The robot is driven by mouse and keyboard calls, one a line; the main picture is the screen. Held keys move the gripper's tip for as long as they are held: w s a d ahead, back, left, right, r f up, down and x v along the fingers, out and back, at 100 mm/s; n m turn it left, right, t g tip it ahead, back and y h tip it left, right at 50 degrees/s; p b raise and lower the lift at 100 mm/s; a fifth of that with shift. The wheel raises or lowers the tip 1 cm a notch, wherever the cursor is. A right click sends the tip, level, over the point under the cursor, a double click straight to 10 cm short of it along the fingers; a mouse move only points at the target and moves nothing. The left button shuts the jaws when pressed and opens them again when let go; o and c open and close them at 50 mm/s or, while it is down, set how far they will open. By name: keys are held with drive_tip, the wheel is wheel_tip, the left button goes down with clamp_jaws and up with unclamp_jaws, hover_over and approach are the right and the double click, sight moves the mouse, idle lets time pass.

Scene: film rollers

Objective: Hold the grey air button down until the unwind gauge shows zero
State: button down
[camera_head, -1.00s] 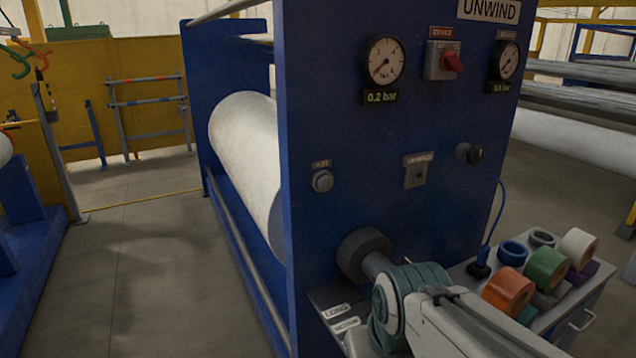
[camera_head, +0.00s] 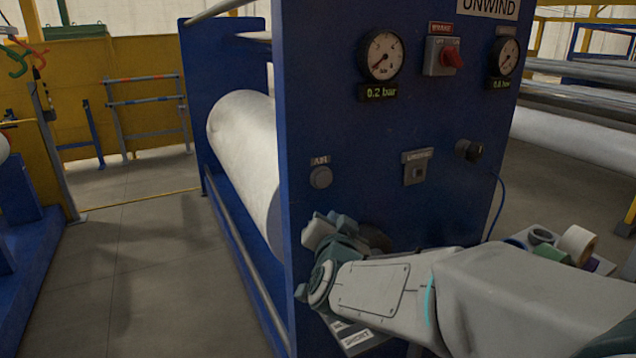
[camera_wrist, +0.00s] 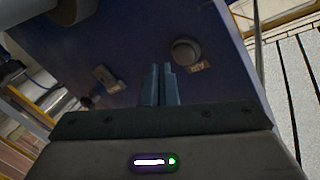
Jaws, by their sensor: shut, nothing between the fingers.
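The grey air button (camera_head: 320,177) sits under a small "AIR" label on the blue unwind panel (camera_head: 400,130), near its left edge. It also shows in the wrist view (camera_wrist: 185,51) as a round grey disc, just beyond and right of the fingertips. The unwind gauge (camera_head: 382,56) is a white dial at the upper part of the panel, with a readout (camera_head: 379,92) of 0.2 bar. My gripper (camera_wrist: 160,68) is shut and empty, with its fingers pointing toward the panel. In the head view my arm's wrist is below the button, and the fingertips are hard to make out there.
A white roll (camera_head: 243,150) lies behind the panel. Tape rolls (camera_head: 577,243) stand at right.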

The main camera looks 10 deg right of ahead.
drive_tip(key=shift+s+d+r+m+t+h, duration=0.15)
drive_tip(key=shift+d+r+m+h, duration=0.3)
drive_tip(key=shift+d+m+h, duration=0.45)
drive_tip(key=shift+d+r+m+t+h, duration=0.1)
drive_tip(key=shift+d+r+m+h, duration=0.25)
drive_tip(key=shift+m+h, duration=0.55)
drive_tip(key=shift+s+d+r+m+t+h, duration=0.15)
drive_tip(key=shift+d+r+m+h, duration=0.35)
drive_tip(key=shift+h, duration=0.8)
drive_tip(key=shift+w, duration=0.15)
approach(330, 179)
drive_tip(key=w+d, duration=0.3)
drive_tip(key=d, duration=0.1)
drive_tip(key=shift+w+a+r+p, duration=0.2)
drive_tip(key=shift+w+r+p, duration=0.15)
drive_tip(key=shift+w, duration=0.15)
drive_tip(key=shift+w+a+b, duration=0.15)
drive_tip(key=shift+w+b, duration=0.15)
drive_tip(key=shift+w, duration=0.15)
drive_tip(key=shift+w+a, duration=0.2)
drive_tip(key=shift+w, duration=0.25)
idle(2.6)
